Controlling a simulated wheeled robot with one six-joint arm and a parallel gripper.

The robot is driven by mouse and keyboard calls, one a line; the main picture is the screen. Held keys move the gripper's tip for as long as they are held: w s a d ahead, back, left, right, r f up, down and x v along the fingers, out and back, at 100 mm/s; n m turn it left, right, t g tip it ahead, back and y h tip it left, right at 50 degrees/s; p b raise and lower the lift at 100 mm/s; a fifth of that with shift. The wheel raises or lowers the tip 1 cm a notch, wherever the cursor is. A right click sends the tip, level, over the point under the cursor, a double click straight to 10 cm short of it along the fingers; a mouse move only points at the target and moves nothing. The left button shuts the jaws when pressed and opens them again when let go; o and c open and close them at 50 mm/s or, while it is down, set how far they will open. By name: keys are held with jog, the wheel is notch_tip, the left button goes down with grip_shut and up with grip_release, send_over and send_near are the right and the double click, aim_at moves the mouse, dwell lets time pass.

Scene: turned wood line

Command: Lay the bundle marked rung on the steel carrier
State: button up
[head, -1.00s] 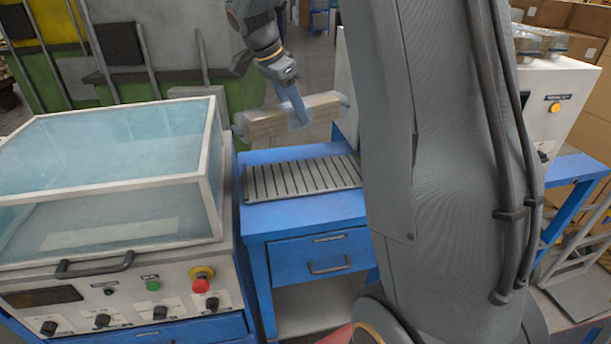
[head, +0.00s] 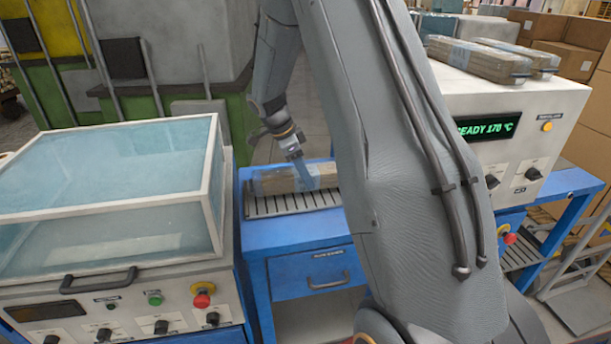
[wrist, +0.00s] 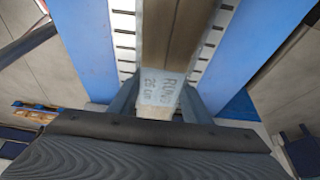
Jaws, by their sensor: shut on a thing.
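The bundle (head: 270,182) is pale wood strips in a clear, bluish wrap. Its label in the wrist view (wrist: 160,88) reads RUNG with a size in cm below. My gripper (head: 304,178) is shut on the bundle from above, with one finger on each side of it in the wrist view. The steel carrier (head: 290,206) is a slatted grey plate on the blue table. The bundle lies lengthwise along the carrier, at or just above its slats; I cannot tell whether it touches. My arm hides the carrier's right end.
A clear-lidded machine (head: 110,190) stands close on the left. A white machine (head: 520,120) with a READY 170 °C display stands on the right, with wrapped bundles (head: 480,60) on top. The blue table's front strip (head: 300,236) is bare. Cardboard boxes (head: 565,45) are behind right.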

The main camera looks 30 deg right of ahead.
jog(key=shift+f, duration=0.75)
jog(key=o, duration=1.4)
jog(key=shift+f, duration=0.1)
